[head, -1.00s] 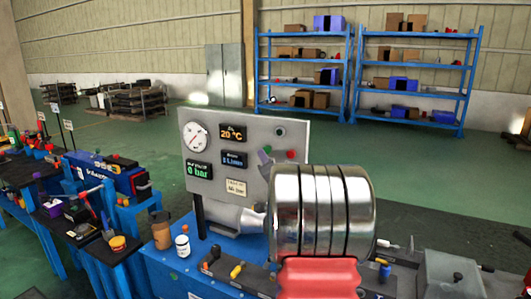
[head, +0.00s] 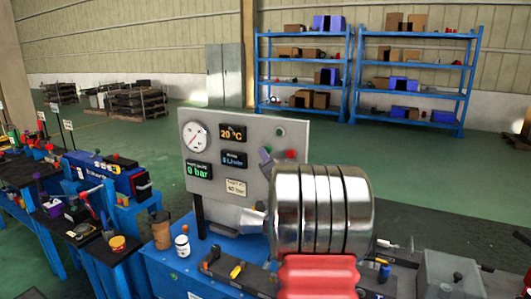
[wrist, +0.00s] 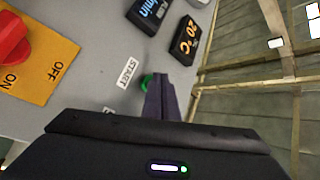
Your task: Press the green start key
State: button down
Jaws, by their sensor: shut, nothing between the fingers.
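The green start key (wrist: 146,82) sits on the grey panel beside a white START label (wrist: 128,72) in the wrist view. My gripper (wrist: 163,82) is shut and empty, its purple fingertips overlapping part of the key. I cannot tell whether they touch it. In the head view, my gripper (head: 265,153) is small in front of the panel (head: 215,120), left of a red button (head: 291,154). The key is mostly covered there.
The wrist view shows a red knob (wrist: 10,35) on a yellow ON/OFF plate (wrist: 48,70), and a temperature display (wrist: 186,38). In the head view, a large metal drum (head: 320,210) stands in front of the panel's lower right. A pressure gauge (head: 195,136) is at the panel's left.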

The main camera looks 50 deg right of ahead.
jog(key=shift+w+d, duration=0.15)
jog(key=shift+d, duration=0.3)
dwell(0.9)
dwell(0.3)
jog(key=shift+s+a, duration=0.25)
jog(key=shift+a, duration=0.65)
jog(key=a, duration=0.2)
jog(key=s+a, duration=0.1)
jog(key=a, duration=0.1)
jog(key=shift+s+a, duration=0.2)
jog(key=shift+a, duration=0.2)
dwell(0.9)
